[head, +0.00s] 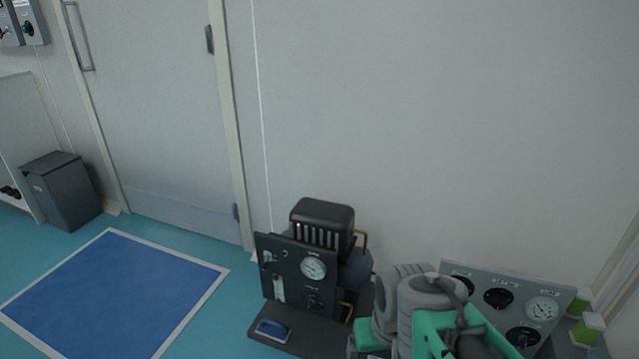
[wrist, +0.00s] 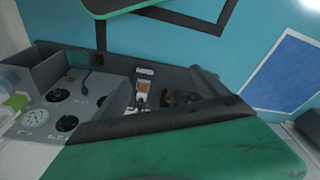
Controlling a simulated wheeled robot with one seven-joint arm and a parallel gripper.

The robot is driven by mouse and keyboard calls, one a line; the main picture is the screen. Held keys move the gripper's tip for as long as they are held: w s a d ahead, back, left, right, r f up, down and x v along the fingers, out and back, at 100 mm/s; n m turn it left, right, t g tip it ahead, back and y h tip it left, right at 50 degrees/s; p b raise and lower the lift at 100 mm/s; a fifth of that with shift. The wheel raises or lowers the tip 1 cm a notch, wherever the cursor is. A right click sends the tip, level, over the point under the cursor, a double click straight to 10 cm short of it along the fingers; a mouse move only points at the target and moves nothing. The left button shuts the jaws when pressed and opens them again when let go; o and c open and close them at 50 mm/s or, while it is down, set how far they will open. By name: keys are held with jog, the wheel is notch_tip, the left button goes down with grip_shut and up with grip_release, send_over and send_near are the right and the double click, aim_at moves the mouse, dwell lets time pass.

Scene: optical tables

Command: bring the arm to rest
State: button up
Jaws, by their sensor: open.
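My arm, with grey rounded joints (head: 430,290) and green parts, is folded low at the bottom of the head view, right of centre. My gripper (head: 460,335) is at the green and dark end of it, cut off by the lower edge. It is open, and I see nothing held in it. A large green surface with a dark edge fills the bottom of the wrist view; I cannot tell whether it is part of me.
A grey gauge panel (head: 510,305) stands close by on the right, also in the wrist view (wrist: 60,108), beside green containers (head: 588,327). A dark instrument (head: 300,270) stands left of my arm. Floor around the blue mat (head: 110,290) is clear; a bin (head: 62,190) stands far left.

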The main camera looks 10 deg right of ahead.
notch_tip(320, 180, up, 36)
jog(key=w+t+p, duration=0.1)
jog(key=p, duration=2.9)
jog(key=shift+r, duration=0.2)
